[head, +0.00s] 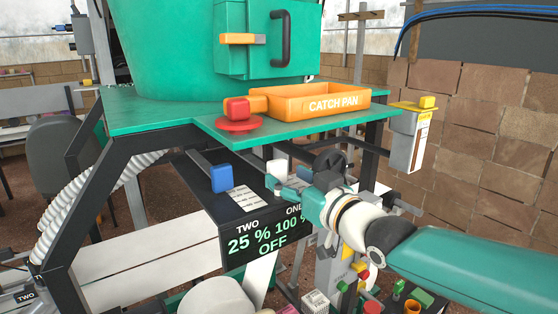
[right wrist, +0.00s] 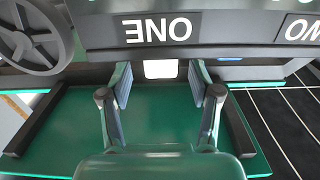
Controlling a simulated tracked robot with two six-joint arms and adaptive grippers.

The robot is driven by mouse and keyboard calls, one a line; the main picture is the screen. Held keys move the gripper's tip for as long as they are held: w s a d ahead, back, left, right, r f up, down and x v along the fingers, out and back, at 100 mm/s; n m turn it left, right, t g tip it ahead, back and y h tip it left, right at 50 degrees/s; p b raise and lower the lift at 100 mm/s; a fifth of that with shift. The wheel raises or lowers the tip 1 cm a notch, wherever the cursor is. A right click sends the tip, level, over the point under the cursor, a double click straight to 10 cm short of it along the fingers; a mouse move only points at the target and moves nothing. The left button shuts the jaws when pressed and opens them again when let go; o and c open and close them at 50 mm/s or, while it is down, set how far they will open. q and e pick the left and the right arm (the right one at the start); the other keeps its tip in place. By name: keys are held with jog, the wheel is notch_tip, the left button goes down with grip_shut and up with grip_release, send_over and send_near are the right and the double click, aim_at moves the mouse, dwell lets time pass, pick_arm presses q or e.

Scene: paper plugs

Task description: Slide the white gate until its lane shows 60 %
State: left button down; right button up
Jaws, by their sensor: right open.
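The white gate's handle (head: 277,168) stands on the right part of the black lane panel (head: 207,202). In the right wrist view the white block (right wrist: 160,69) shows just beyond the fingertips, under the upside-down label ONE. My right gripper (head: 283,188) is at the white handle in the head view. In the right wrist view its fingers (right wrist: 160,86) are apart, one on each side of the block, with gaps on both sides. The display (head: 265,238) reads TWO 25 %, ONE 100 % and OFF below. My left gripper is not in view.
A blue handle (head: 222,178) stands left of the white one on the same panel. The green shelf above carries an orange catch pan (head: 330,114) and a red knob (head: 237,108). A dark wheel (right wrist: 32,38) is close to the upper left in the right wrist view.

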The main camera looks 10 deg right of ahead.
aim_at(277, 172)
jog(key=shift+x, duration=1.3)
jog(key=shift+c, duration=0.3)
jog(key=c, duration=0.9)
